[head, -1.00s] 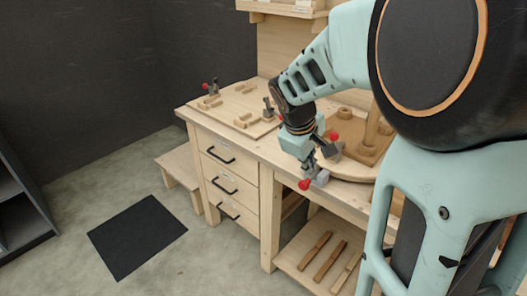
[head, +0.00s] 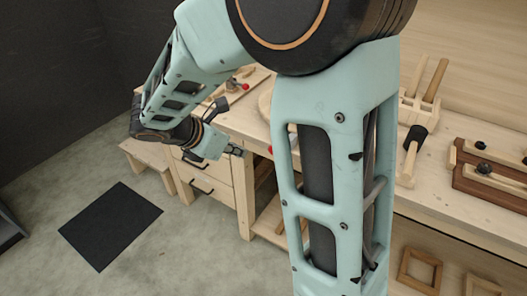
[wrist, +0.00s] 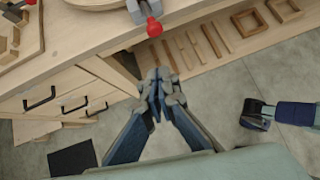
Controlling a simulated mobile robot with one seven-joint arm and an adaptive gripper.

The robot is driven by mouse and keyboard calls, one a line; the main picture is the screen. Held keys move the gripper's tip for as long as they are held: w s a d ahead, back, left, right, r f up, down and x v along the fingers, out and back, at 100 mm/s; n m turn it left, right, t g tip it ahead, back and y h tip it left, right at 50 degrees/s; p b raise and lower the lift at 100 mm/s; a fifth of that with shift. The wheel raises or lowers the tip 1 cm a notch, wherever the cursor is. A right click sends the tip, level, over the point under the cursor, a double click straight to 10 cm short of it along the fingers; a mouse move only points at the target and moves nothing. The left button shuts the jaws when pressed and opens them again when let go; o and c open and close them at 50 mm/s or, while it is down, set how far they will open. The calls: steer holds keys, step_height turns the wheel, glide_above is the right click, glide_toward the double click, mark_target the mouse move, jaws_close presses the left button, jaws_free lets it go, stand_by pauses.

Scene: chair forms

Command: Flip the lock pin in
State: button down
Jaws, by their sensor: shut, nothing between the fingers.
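A grey clamp (wrist: 140,10) with a red ball knob (wrist: 154,27) sits at the table edge in the wrist view. The red knob also shows in the head view (head: 270,149), where my arm hides most of the clamp. I cannot make out which piece is the lock pin. My gripper (wrist: 160,76) is shut and empty, in the air in front of the table edge, apart from the knob and below it in the wrist picture. In the head view my gripper (head: 238,151) is small, left of the knob.
Another red knob (head: 244,86) stands further back on the wooden bench (head: 245,121). Drawers with black handles (wrist: 75,104) are below the top. A lower shelf (wrist: 180,60) holds wooden strips and frames. A black mat (head: 110,225) lies on open floor.

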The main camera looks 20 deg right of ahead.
mark_target(272, 146)
steer(key=d+r+x, duration=0.1)
steer(key=x, duration=1.1)
steer(key=shift+w+d+b, duration=0.35)
steer(key=shift+w+d, duration=0.2)
steer(key=shift+d, duration=0.1)
steer(key=shift+r, duration=0.1)
steer(key=shift+w+d, duration=0.9)
steer(key=shift+d, duration=0.35)
